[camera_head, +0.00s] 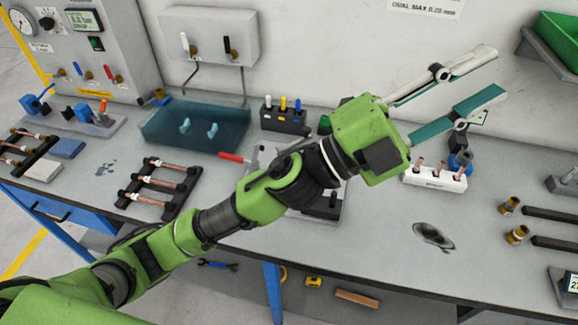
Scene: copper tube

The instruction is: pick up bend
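My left gripper (493,73) reaches across from the lower left to the upper right. Its two fingers, with teal pads, are spread wide with nothing between them, above the back of the workbench. I cannot pick out a bend with certainty. A white block (430,180) below the gripper holds a few short copper pieces (440,166) standing upright; they are too small to tell whether any is bent. Straight copper tubes (168,183) lie across a black rack (140,197) at the left. My arm hides part of the middle of the bench. My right gripper does not show.
A teal tray (160,138) and a black holder with coloured handles (284,119) stand at the back. Brass fittings (516,235) and black bars (552,214) lie at the right.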

